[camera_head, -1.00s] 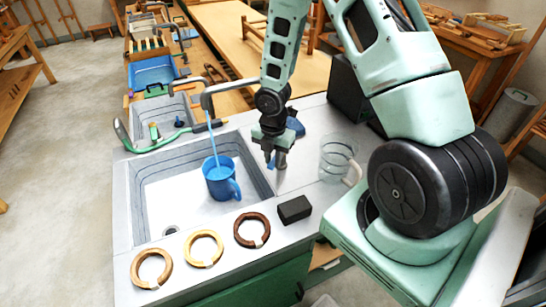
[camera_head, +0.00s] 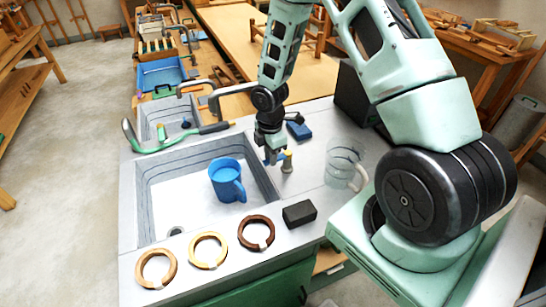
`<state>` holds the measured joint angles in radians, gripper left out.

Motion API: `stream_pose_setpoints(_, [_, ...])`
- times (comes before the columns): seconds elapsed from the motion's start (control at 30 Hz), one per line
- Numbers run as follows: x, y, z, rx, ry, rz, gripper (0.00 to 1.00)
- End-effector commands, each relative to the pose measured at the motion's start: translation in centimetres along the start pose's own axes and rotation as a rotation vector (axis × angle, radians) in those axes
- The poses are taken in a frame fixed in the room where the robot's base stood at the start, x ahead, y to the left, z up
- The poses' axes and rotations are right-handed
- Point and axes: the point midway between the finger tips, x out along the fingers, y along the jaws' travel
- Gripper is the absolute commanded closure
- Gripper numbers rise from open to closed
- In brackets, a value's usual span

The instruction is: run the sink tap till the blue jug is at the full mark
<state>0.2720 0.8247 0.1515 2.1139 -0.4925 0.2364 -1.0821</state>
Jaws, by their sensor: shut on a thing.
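The blue jug (camera_head: 226,180) stands upright in the large sink basin (camera_head: 152,200), its handle toward the front right. The fingers partly hide the handle.
A clear glass jug (camera_head: 344,166) stands on the counter to the right. A black block (camera_head: 299,213) and three wooden rings, one being dark brown (camera_head: 256,233), lie along the front. A blue sponge-like block (camera_head: 299,130) lies behind my gripper.

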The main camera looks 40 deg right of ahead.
Motion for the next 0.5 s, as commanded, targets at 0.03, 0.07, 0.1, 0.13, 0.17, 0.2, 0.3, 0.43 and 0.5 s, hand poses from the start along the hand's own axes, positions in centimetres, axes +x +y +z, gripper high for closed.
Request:
stream_pose_setpoints(0.03, [-0.03,0.25,-0.01,0.023,0.000,0.002,1.00])
stream_pose_setpoints(0.07, [-0.04,0.33,-0.01,0.037,0.000,0.002,1.00])
stream_pose_setpoints(0.1, [-0.04,0.43,0.00,0.052,0.000,0.003,1.00])
stream_pose_setpoints(0.13, [-0.04,0.49,0.01,0.063,0.000,0.003,1.00])
stream_pose_setpoints(0.17, [-0.04,0.54,0.01,0.073,0.000,0.002,1.00])
stream_pose_setpoints(0.2, [-0.04,0.60,0.02,0.085,0.000,0.002,1.00])
stream_pose_setpoints(0.3, [-0.05,0.71,0.03,0.105,0.000,0.002,1.00])
stream_pose_setpoints(0.43, [-0.06,0.79,0.05,0.118,0.000,0.002,1.00])
stream_pose_setpoints(0.5, [-0.07,0.81,0.05,0.121,0.000,0.002,1.00])
